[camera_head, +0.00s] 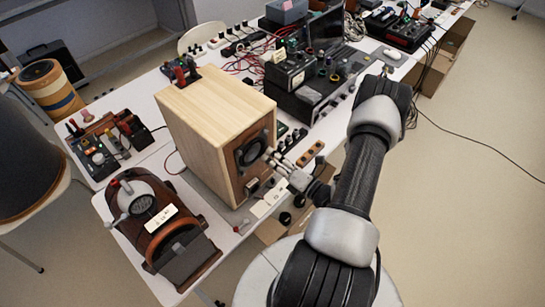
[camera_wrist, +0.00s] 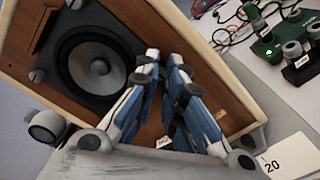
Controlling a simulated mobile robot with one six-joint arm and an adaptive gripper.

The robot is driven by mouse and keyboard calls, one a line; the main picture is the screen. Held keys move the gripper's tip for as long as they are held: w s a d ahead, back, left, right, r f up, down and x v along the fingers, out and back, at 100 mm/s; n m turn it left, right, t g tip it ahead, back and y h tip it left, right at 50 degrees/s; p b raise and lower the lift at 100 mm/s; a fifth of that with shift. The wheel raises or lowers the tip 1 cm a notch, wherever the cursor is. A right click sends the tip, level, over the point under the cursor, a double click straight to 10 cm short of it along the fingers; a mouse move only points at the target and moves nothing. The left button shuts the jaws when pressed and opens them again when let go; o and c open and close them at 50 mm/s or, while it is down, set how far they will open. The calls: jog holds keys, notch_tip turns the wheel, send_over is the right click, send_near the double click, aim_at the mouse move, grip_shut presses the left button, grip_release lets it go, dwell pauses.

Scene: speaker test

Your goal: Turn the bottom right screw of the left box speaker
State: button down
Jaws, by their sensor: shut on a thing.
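The box speaker (camera_head: 212,125) has a pale wood cabinet and stands on the white table. Its brown front panel carries a black round driver (camera_head: 251,150). In the wrist view the driver (camera_wrist: 98,66) fills the upper left, with grey screws at its upper (camera_wrist: 73,4) and left (camera_wrist: 37,76) corners. My gripper (camera_head: 271,156) is up against the front panel, beside the driver. In the wrist view, the blue-grey fingers of my gripper (camera_wrist: 164,66) are close together at the driver's right corner, shut on the screw there. The fingertips hide this screw.
A brown and black device (camera_head: 165,230) stands on the table left of the speaker. Black electronic boxes (camera_head: 300,75) and red cables crowd the table behind.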

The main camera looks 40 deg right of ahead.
jog(key=shift+a+f, duration=0.15)
jog(key=shift+a, duration=0.05)
jog(key=c, duration=1.7)
grip_release()
jog(key=shift+d, duration=0.1)
jog(key=shift+o, duration=0.2)
jog(key=s+d, duration=0.1)
jog(key=s, duration=1.1)
